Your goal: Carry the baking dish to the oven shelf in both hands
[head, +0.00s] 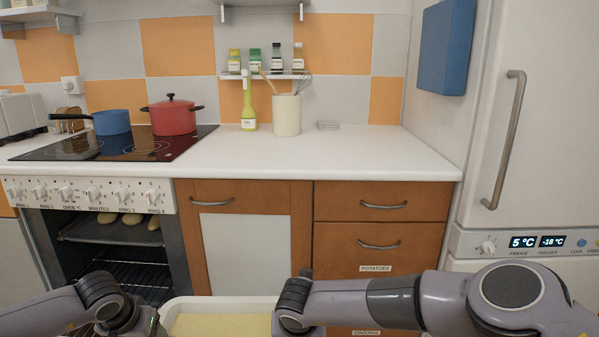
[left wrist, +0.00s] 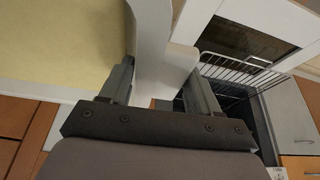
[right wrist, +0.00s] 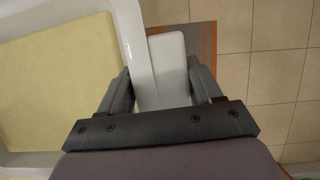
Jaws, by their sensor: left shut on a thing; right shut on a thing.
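The baking dish (head: 232,301) is white with a pale yellow filling and shows at the bottom of the head view, between my two arms. My left gripper (left wrist: 160,88) is shut on the dish's handle at one end; the dish also shows in the left wrist view (left wrist: 153,40). My right gripper (right wrist: 162,85) is shut on the handle at the other end, with the dish rim (right wrist: 133,40) beside it. The oven (head: 115,245) at the left is open at the front. Its wire shelf (head: 135,275) looks empty, below a dark tray (head: 110,232) holding several pale items.
A blue pan (head: 112,122) and a red lidded pot (head: 172,117) stand on the hob above the oven. The white worktop (head: 340,155) is mostly clear. Wooden drawers (head: 380,207) and a fridge (head: 525,130) stand to the right.

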